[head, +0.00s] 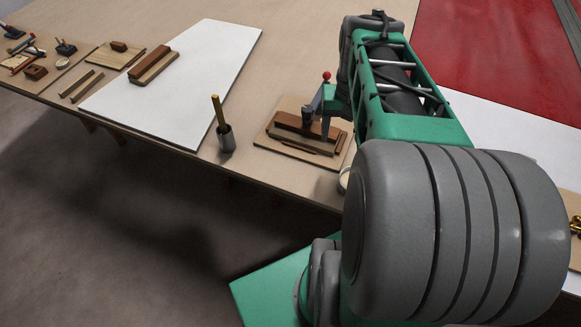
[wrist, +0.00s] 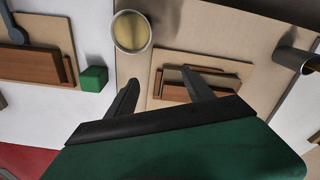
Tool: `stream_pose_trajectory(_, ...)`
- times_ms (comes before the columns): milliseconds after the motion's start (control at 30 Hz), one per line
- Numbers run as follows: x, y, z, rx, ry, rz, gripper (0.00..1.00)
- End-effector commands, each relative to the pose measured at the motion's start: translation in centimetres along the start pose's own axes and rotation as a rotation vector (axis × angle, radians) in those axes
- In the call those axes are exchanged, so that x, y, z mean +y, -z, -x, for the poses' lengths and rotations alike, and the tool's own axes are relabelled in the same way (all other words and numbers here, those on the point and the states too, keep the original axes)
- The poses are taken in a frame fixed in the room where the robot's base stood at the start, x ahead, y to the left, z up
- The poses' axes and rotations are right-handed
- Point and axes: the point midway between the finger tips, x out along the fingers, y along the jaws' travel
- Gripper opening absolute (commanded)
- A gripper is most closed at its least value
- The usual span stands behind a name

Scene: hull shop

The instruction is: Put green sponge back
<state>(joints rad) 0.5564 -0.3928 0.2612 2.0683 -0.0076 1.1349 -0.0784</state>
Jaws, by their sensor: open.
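A small green cube, which looks like the green sponge (wrist: 94,79), sits on a white surface in the left of the wrist view, beside a tan board with a brown wooden block. I cannot make it out in the head view, where my arm blocks part of the table. My gripper (wrist: 160,76) is open, with nothing visible between its fingers. It is over a tan board (wrist: 235,72) holding brown wooden pieces, and the sponge is to the left of the fingers. In the head view my gripper (head: 316,122) is above that same board.
A round cup with yellowish contents (wrist: 131,38) stands near the fingers. A grey cup (head: 226,140) holding a yellow-brown stick stands near the table's front edge. A white sheet (head: 185,80) has clear room. Several small tools and boards lie at the far left.

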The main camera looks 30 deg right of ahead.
Motion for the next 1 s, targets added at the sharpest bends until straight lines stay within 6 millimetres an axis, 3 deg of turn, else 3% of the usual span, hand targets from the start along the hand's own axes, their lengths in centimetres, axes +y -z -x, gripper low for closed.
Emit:
stream_pose_trajectory(33, -4.1, -1.5, -0.8, 0.019, 0.009, 0.115, 0.61)
stream_pose_trajectory(100, -8.6, -4.0, -1.9, 0.049, 0.026, 0.251, 0.61)
stream_pose_trajectory(200, -12.7, -7.5, -3.4, 0.08, 0.05, 0.401, 0.61)
stream_pose_trajectory(300, -14.6, -9.5, -4.3, 0.096, 0.065, 0.479, 0.61)
stream_pose_trajectory(633, -15.0, -10.0, -4.1, 0.099, 0.069, 0.495, 0.61)
stream_pose_trajectory(767, -15.2, -9.1, 0.1, 0.127, 0.073, 0.489, 0.61)
stream_pose_trajectory(900, -15.8, -7.7, 6.6, 0.184, 0.083, 0.481, 0.61)
stream_pose_trajectory(1000, -15.8, -7.7, 6.6, 0.184, 0.083, 0.481, 0.61)
